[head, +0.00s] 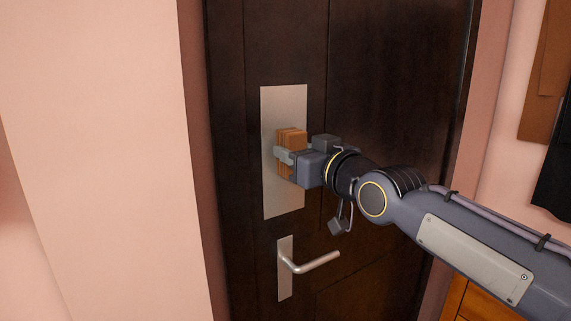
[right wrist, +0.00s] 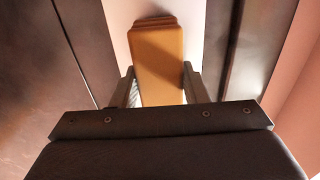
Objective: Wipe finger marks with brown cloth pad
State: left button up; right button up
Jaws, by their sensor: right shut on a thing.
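A brown cloth pad (head: 289,139) is held in my right gripper (head: 287,158) in front of a metal push plate (head: 283,98) on a dark door. The gripper is shut on the pad. In the right wrist view the pad (right wrist: 158,62) sits between the two fingers of the gripper (right wrist: 157,85), with the pale plate beyond its far end. The pad is against or very close to the plate; I cannot tell whether it touches. No finger marks can be made out on the visible plate, and the pad and gripper hide part of it. My left gripper is not in view.
A dark wooden door (head: 390,90) fills the middle. A metal lever handle (head: 312,262) on its own plate sticks out below the push plate. A pale wall (head: 95,150) is at left. Brown and black hanging things (head: 553,150) and wooden furniture (head: 480,306) are at right.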

jog(key=shift+f+b, duration=0.6)
jog(key=shift+f, duration=0.5)
jog(key=shift+f, duration=0.1)
notch_tip(320, 180, down, 4)
jog(key=b, duration=0.4)
jog(key=shift+f, duration=0.1)
jog(key=shift+f+b, duration=0.95)
jog(key=shift+b, duration=0.1)
jog(key=shift+r, duration=0.1)
jog(key=shift+r+p, duration=1.85)
jog(key=shift+r, duration=0.4)
